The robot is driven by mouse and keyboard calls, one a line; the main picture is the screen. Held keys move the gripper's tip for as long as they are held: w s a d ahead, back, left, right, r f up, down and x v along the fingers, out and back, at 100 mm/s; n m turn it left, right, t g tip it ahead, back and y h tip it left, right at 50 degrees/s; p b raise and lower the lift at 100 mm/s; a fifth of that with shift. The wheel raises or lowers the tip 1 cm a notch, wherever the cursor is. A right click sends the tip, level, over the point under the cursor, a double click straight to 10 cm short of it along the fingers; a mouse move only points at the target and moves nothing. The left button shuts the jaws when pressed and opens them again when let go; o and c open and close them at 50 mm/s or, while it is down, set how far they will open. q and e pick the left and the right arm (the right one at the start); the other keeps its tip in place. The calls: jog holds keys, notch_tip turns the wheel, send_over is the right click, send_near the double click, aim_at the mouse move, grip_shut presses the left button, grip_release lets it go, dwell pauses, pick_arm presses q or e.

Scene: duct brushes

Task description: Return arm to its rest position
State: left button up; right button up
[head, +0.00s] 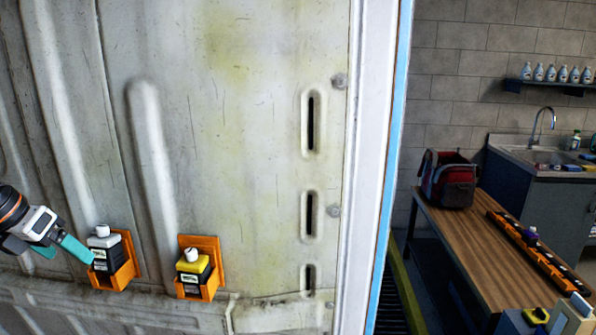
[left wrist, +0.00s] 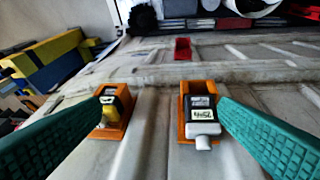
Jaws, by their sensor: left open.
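My left gripper (head: 70,250) is at the left edge of the head view, with its teal fingers apart. One fingertip appears close to the bottle with a white top and dark body (head: 101,245), which stands in an orange wall holder (head: 127,275). I cannot tell whether they touch. In the left wrist view this bottle (left wrist: 202,115) sits in its holder between the spread fingers, nearer the right one, with nothing gripped. A yellow and black bottle (head: 192,268) stands in a second orange holder (head: 209,245) to the right. My right gripper is not in view.
The pale ribbed metal panel (head: 240,130) fills the left and middle, with vertical slots at its right side. Beyond its edge stand a wooden bench (head: 475,235) with a red and grey bag (head: 448,180) and a sink counter (head: 545,155).

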pick_arm(q)
jog(key=d+n+t+h, duration=0.55)
jog(key=d+h, duration=0.95)
jog(key=d, duration=1.4)
jog(key=s+a+f+n+t+y, duration=0.25)
jog(key=a+f+n+y, duration=0.25)
jog(key=f+n+y, duration=0.55)
jog(key=s+a+f+n+t+y, duration=0.1)
jog(key=a+f+n+t+y, duration=0.45)
jog(key=n, duration=0.85)
jog(key=s+d+f+n+g+y, duration=0.1)
jog(key=s+f+n+g, duration=0.2)
jog(key=s+f+g, duration=0.75)
jog(key=s+d+f+n+g, duration=0.1)
jog(key=s+f+n+g, duration=0.2)
jog(key=s+f+g, duration=0.75)
jog(key=s+f+t, duration=0.2)
jog(key=f, duration=0.9)
jog(key=s+f+t, duration=0.2)
jog(key=f+t, duration=0.1)
jog(key=f, duration=0.9)
jog(key=s+a+f+g, duration=0.1)
jog(key=s+a+f, duration=0.1)
jog(key=s+f, duration=1.4)
jog(key=shift+s+a+f+g, duration=0.3)
jog(key=shift+s+f+g, duration=0.05)
jog(key=shift+f, duration=0.05)
